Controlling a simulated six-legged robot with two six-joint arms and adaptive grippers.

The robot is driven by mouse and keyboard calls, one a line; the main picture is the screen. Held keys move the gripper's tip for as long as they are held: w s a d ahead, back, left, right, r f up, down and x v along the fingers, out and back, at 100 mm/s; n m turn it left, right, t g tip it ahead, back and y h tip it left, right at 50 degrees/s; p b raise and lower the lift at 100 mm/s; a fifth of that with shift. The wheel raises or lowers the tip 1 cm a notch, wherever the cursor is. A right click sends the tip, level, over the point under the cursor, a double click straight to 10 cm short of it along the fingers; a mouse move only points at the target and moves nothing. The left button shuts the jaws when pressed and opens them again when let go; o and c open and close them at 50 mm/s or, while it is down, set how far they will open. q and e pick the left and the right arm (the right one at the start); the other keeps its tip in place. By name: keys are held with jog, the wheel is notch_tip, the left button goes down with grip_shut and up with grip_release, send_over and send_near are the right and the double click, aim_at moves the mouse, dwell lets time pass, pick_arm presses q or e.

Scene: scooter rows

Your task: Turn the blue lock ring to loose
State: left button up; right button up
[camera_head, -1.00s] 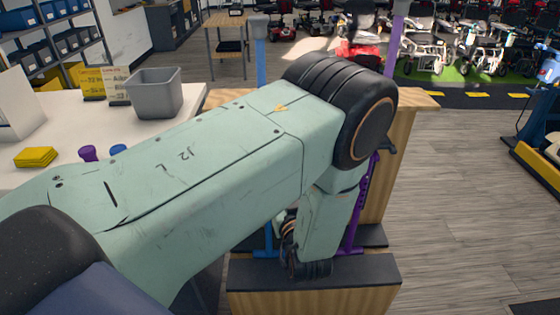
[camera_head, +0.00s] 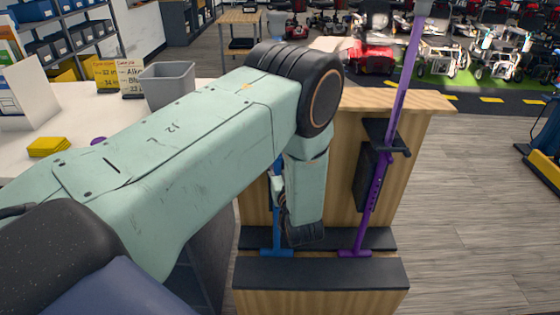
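A blue post (camera_head: 277,238) stands in a wooden stand, its foot on the black base. Most of the post is hidden behind my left arm, and I cannot make out its lock ring or the ring's setting. My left arm comes in from the left and bends down at the blue post. Its gripper is mostly hidden by the wrist; only a small pale part shows beside the post. I cannot tell whether it is open or shut, or touching the ring. My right gripper is not in view.
A purple post (camera_head: 376,197) with a dark bracket stands right of my wrist, in the same wooden stand (camera_head: 320,299). A white counter (camera_head: 60,120) at left holds a grey bin (camera_head: 170,86) and yellow pads (camera_head: 48,147).

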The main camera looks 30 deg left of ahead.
pick_arm(q)
jog(key=shift+w+d+r, duration=0.1)
jog(key=shift+d, duration=0.25)
jog(key=shift+w+a, duration=0.1)
jog(key=shift+a, duration=0.05)
jog(key=c, duration=0.3)
jog(key=shift+a, duration=0.15)
jog(key=shift+c, duration=2.2)
jog(key=shift+d, duration=0.25)
grip_shut()
jog(key=shift+a, duration=0.15)
jog(key=shift+g, duration=0.3)
